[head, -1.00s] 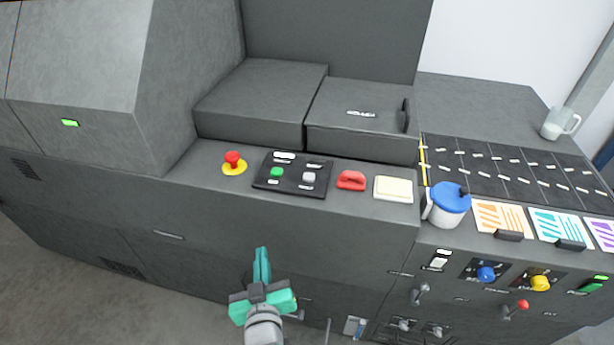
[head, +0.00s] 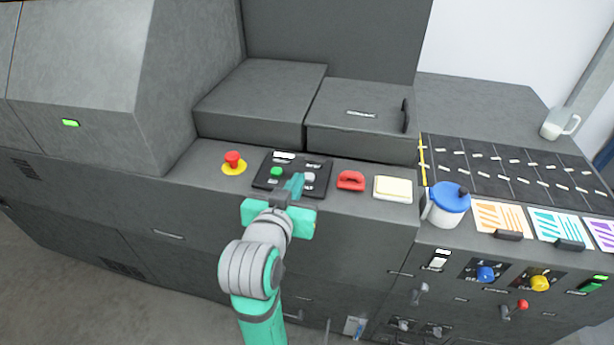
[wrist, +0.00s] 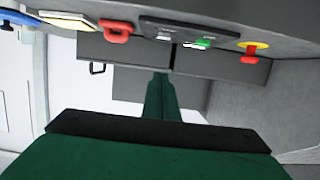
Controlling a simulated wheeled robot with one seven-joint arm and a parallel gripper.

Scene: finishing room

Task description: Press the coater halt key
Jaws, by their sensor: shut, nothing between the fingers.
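A black key panel (head: 265,183) lies on the sloped front ledge of the grey machine. It bears a green key (head: 277,171) on the left and a pale grey key (head: 309,177) on the right; their labels are too small to read. My gripper (head: 296,180) is shut and empty. In the head view its fingertips overlap the panel between the two keys; contact cannot be told. The wrist view shows the green key (wrist: 203,43) and pale key (wrist: 163,37) at the top edge, with the shut fingers (wrist: 161,76) below them in the picture.
A red mushroom button on a yellow base (head: 233,162) stands left of the panel. A red handle (head: 351,180), a cream pad (head: 393,188) and a blue-lidded jug (head: 447,204) stand to the right. Grey raised covers (head: 260,95) rise behind the ledge.

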